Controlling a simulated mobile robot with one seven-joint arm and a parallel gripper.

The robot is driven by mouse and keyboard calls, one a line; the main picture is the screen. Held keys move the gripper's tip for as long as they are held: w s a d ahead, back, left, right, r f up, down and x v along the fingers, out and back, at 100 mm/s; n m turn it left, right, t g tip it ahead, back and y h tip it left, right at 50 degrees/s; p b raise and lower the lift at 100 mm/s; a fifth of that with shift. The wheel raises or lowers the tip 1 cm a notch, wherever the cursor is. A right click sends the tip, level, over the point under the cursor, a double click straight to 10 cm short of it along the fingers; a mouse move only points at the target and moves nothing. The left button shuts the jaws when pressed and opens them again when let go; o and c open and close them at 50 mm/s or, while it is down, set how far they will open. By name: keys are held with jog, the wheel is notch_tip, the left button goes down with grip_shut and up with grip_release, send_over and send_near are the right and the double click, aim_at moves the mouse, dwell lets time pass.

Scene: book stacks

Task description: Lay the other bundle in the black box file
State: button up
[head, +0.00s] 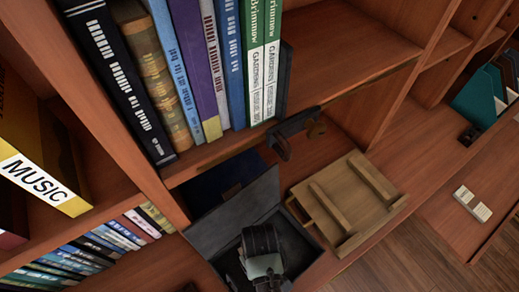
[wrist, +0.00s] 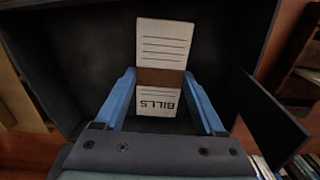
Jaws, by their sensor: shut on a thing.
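The black box file (head: 228,218) stands open on the lower shelf in the head view. Its dark inside wall (wrist: 75,50) surrounds my gripper in the wrist view. My gripper (wrist: 160,85) has its blue fingers shut on a white bundle marked BILLS (wrist: 155,103), with a brown band across it. The bundle is within the box file's walls; I cannot tell whether it touches the bottom. In the head view my gripper (head: 263,265) reaches down over the box file and hides the bundle. Another pale bundle-like item (head: 472,203) lies on the shelf at the far right.
A wooden slatted piece (head: 345,200) lies right of the box file. A dark bracket-like object (head: 296,128) juts from the shelf edge above. Upright books (head: 190,70) fill the upper shelf. A dark flap (wrist: 272,120) stands close to my gripper's right.

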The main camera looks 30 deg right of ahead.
jog(key=shift+f, duration=0.3)
jog(key=shift+f, duration=0.15)
jog(key=o, duration=1.4)
jog(key=shift+c, duration=0.2)
notch_tip(320, 180, up, 12)
jog(key=shift+p, duration=0.3)
